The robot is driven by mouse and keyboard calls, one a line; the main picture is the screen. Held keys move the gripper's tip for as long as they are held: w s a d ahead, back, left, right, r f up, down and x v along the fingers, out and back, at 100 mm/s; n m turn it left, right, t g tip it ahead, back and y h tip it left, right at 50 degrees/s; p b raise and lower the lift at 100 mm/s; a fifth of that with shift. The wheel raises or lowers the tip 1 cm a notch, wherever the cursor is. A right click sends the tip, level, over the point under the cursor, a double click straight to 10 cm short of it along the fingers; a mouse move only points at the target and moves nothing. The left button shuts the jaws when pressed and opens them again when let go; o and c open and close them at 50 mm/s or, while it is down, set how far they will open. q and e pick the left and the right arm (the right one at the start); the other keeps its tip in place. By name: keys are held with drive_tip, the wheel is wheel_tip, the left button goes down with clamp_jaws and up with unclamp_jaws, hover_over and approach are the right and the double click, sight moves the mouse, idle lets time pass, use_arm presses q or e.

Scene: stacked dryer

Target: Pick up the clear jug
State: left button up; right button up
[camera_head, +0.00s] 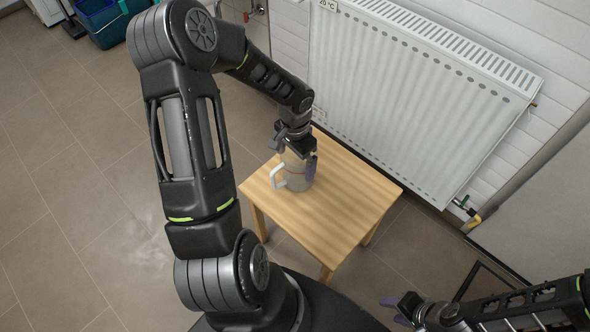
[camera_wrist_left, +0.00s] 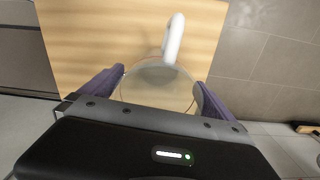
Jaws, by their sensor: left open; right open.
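The clear jug (camera_head: 299,180) stands upright on a small wooden table (camera_head: 346,205), with its white handle toward the left in the head view. My left gripper (camera_head: 297,158) is over the jug's top, pointing down, with its purple fingers on either side. In the left wrist view the jug's round rim (camera_wrist_left: 157,86) lies between the two open fingers (camera_wrist_left: 158,92), and the handle extends away toward the top. Whether the fingers touch the jug cannot be told. My right gripper (camera_head: 396,308) is open and empty at the lower right, away from the table.
A white radiator (camera_head: 420,95) is on the wall behind the table. A pipe valve (camera_head: 468,212) sits at its lower right. A blue crate (camera_head: 105,22) stands at the far upper left. The tiled floor left of the table is clear.

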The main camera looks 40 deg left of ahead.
use_arm(q)
drive_tip(key=shift+f, duration=0.15)
drive_tip(key=shift+c, duration=0.2)
idle(0.3)
drive_tip(key=c, duration=1.1)
wheel_tip(320, 180, up, 10)
drive_tip(key=shift+p, duration=0.9)
